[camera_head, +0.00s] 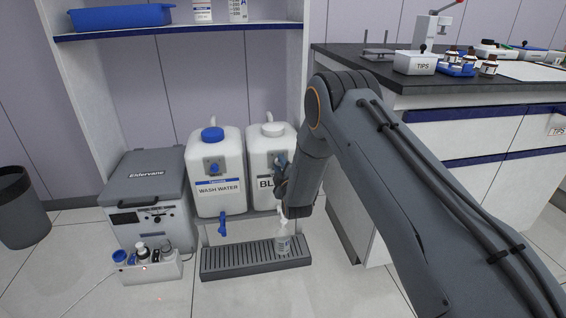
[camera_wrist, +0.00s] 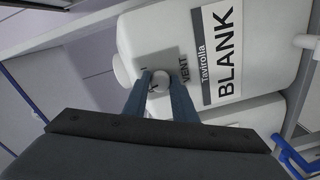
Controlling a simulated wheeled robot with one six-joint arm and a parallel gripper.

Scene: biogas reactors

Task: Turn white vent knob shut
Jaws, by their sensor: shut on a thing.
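The white vent knob (camera_wrist: 159,81) sits on the front of the white BLANK carboy, above its label, beside the printed word VENT. My gripper (camera_wrist: 158,88) is shut on the knob, with one finger on each side of it in the wrist view. In the head view the BLANK carboy (camera_head: 262,150) stands on the right of the pair, and my gripper (camera_head: 281,178) is at its front right side. My wrist hides the knob and part of the label there.
The WASH WATER carboy (camera_head: 218,165) with a blue cap and blue tap stands to the left. A cup (camera_head: 283,243) stands on the drip tray (camera_head: 225,268) below the white tap. A grey cooler (camera_head: 150,200) is further left. The dark-topped bench (camera_head: 420,88) rises at right.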

